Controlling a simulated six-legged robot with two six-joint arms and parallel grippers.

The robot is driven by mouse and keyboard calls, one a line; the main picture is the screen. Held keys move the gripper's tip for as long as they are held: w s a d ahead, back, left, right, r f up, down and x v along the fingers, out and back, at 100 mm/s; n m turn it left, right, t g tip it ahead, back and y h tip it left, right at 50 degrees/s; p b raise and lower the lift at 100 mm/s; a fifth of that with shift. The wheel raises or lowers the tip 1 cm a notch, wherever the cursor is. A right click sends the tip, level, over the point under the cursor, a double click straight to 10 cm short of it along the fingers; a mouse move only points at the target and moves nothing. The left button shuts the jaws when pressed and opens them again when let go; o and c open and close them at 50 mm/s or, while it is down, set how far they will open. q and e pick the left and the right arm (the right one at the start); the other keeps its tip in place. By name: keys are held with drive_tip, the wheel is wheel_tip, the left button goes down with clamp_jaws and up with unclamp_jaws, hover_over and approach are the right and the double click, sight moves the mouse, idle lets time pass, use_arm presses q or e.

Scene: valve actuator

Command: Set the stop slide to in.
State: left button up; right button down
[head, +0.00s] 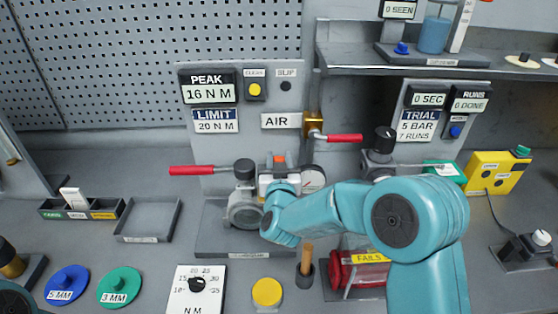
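The grey valve actuator (243,211) stands on a dark plate (213,242) in front of the grey panel, with a dark round knob (244,170) on top at its left. A small orange block (279,159) shows at its top middle. My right arm reaches in from the lower right, and my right gripper (281,187) is at the middle of the actuator. Its fingertips are too small and too covered by my wrist to tell open from shut. I cannot make out the stop slide; my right arm covers part of the actuator. My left gripper is not in view.
A red-handled lever (192,170) sticks out left of the actuator, and another red handle (344,138) is by the brass valve (314,124). A wooden-handled tool (307,258) stands upright in front. A red FAILS bin (341,272) lies behind my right forearm. An empty tray (150,220) is left.

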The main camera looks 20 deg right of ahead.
drive_tip(key=shift+a+f+b, duration=0.15)
drive_tip(key=shift+a+b, duration=0.1)
drive_tip(key=shift+b, duration=0.2)
drive_tip(key=shift+w+a+b, duration=0.15)
drive_tip(key=shift+a+b, duration=0.25)
drive_tip(key=shift+a, duration=0.1)
drive_tip(key=shift+w+a, duration=0.1)
drive_tip(key=shift+a, duration=0.2)
drive_tip(key=c, duration=0.8)
unclamp_jaws()
drive_tip(key=shift+d, duration=0.15)
drive_tip(key=shift+r, duration=0.2)
